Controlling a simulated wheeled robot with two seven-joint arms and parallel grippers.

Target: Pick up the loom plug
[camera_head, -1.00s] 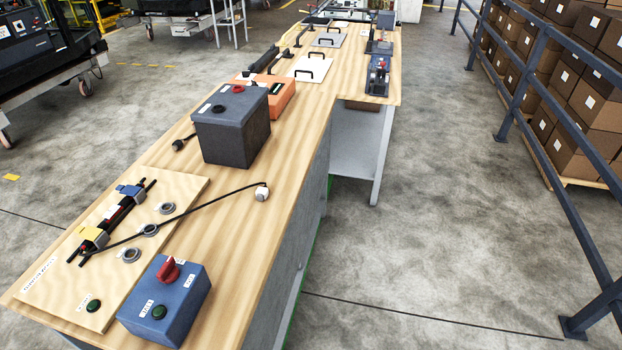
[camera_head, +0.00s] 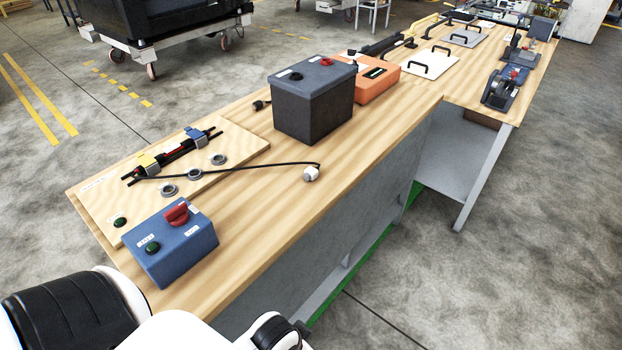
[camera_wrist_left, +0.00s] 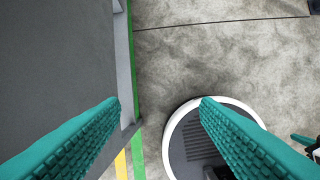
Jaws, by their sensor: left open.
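The loom plug (camera_head: 311,174) is a small white plug at the end of a thin black cable (camera_head: 245,166). It lies on the wooden bench top near its right edge, below the dark grey box. The cable runs left to the loom board (camera_head: 103,205). My left gripper (camera_wrist_left: 160,105) shows in the left wrist view with its two teal fingers wide apart and nothing between them. It hangs over the floor beside the bench side, away from the plug.
A blue switch box (camera_head: 170,243) with a red knob stands at the near end of the bench (camera_head: 245,262). A dark grey box (camera_head: 313,108) stands just beyond the plug. An orange box (camera_head: 375,82) is behind it. The bench top around the plug is clear.

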